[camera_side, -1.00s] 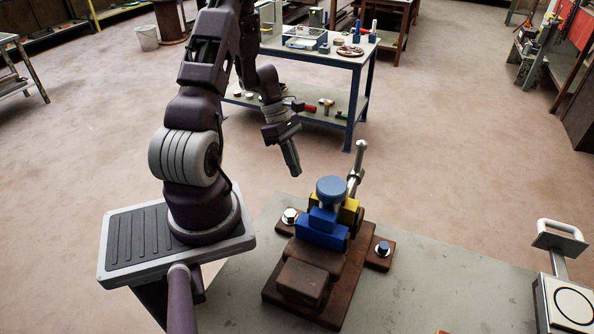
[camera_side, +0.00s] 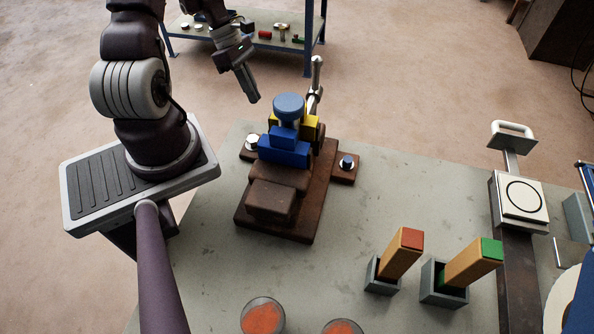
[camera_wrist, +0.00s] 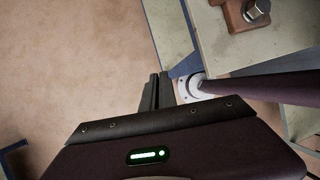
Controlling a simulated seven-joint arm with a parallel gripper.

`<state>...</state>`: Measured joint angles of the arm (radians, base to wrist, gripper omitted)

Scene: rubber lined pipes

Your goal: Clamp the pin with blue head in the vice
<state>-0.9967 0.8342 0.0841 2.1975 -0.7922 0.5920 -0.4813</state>
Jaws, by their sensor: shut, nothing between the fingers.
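The pin with blue head (camera_side: 289,104) stands upright in the vice, its round head above the jaws. A bit of its pale shank shows under the head. The vice has a blue jaw block (camera_side: 284,149) in front, a yellow jaw block (camera_side: 308,127) behind, and a brown base (camera_side: 297,218). I cannot tell whether the jaws press on the shank. My gripper (camera_side: 254,98) is shut and empty, up to the left of the blue head and apart from it. The wrist view shows its fingers (camera_wrist: 156,90) together over the floor; the pin is not in that view.
The silver vice handle (camera_side: 316,82) rises behind the jaws. Two wooden blocks, red-ended (camera_side: 404,252) and green-ended (camera_side: 475,262), lean in grey holders at right. Two round containers with orange contents (camera_side: 262,317) are at the front. The grey table (camera_side: 340,285) has free room between.

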